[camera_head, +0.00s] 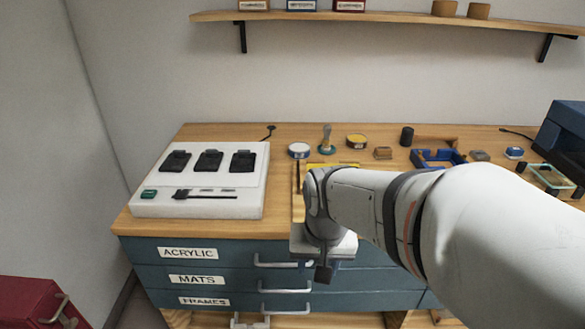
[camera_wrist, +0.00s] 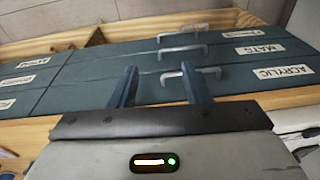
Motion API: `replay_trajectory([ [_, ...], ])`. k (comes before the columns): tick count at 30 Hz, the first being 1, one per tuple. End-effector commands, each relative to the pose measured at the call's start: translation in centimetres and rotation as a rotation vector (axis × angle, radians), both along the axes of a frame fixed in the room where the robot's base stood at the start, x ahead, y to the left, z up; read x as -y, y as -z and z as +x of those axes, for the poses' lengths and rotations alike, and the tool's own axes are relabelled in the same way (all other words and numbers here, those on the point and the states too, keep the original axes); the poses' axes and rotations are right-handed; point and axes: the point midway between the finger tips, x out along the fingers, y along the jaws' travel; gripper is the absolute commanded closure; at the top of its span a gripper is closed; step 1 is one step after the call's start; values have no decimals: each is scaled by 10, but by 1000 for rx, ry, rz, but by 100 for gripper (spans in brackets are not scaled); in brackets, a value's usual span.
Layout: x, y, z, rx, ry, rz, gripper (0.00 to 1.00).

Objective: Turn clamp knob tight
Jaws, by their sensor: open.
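I cannot make out a clamp knob for certain in either view. My gripper (camera_head: 322,268) hangs in front of the bench's drawer fronts in the head view, below the bench top's front edge. In the wrist view my gripper (camera_wrist: 158,76) shows two blue fingers spread apart with nothing between them. Drawer fronts and handles lie beyond the fingers. A yellow and wooden piece (camera_head: 298,200) on the bench top is mostly hidden behind my arm, so anything fixed to it cannot be seen.
A white panel (camera_head: 150,205) with black pads stands at the bench's left. Several small items, among them a knobbed stamp-like tool (camera_head: 327,138) and a blue tray (camera_head: 437,158), stand along the back. Drawer handles (camera_head: 285,287) stick out near my gripper. A red box (camera_head: 40,305) is lower left.

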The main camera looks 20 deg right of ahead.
Motion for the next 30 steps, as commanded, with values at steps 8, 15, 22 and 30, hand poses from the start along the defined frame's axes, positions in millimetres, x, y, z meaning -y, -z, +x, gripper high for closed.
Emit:
replay_trajectory([
  [8,59,-48,61,-81,849,84,56],
  [15,101,-47,87,-112,1382,115,56],
  [22,113,-34,92,-117,1543,122,56],
  [30,112,8,91,-120,1543,120,56],
])
